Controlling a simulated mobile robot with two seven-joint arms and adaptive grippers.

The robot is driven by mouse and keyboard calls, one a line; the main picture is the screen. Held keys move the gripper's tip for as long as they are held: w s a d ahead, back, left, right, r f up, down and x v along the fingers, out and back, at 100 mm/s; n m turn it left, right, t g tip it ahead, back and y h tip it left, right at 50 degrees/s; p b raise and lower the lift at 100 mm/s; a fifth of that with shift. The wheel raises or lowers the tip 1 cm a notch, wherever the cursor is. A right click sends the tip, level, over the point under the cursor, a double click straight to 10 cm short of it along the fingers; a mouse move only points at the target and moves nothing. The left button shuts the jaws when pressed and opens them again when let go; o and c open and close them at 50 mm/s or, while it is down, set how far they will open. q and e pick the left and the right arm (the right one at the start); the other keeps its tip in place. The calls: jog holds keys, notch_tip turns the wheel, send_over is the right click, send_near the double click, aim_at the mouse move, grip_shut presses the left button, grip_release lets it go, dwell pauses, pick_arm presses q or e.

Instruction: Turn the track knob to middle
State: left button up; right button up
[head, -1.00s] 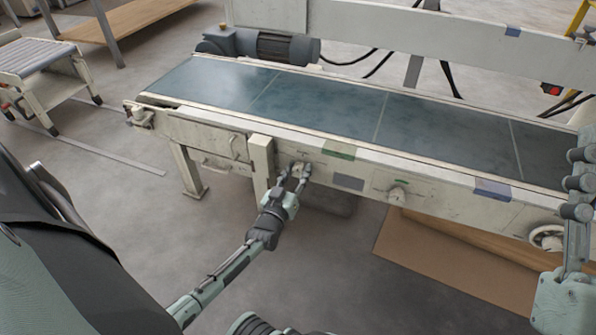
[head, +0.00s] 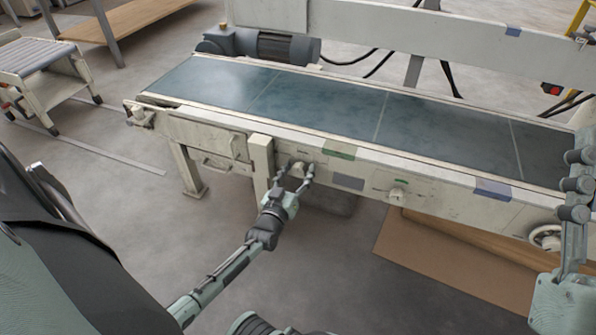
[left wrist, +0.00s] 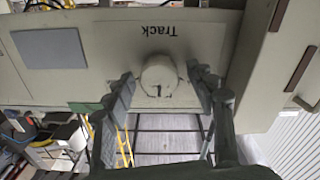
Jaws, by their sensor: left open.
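The track knob (left wrist: 158,78) is a round cream knob on the conveyor's side panel, under the black word "Track", which appears upside down in the left wrist view. A small dark mark shows on its face. In the head view the knob (head: 298,168) sits just beyond my left gripper (head: 294,177). My left gripper (left wrist: 160,98) is open, with one finger on each side of the knob and visible gaps between. My right arm is at the right edge of the head view; I cannot make out the state of its gripper.
The conveyor belt (head: 330,106) runs across above the panel. A second knob (head: 397,194) is further right on the panel, and a handwheel (head: 546,237) is near the right end. A pale post (head: 261,165) stands close left of my left gripper. Cardboard (head: 450,262) lies on the floor.

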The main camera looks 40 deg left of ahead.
pick_arm(q)
jog(key=v, duration=1.2)
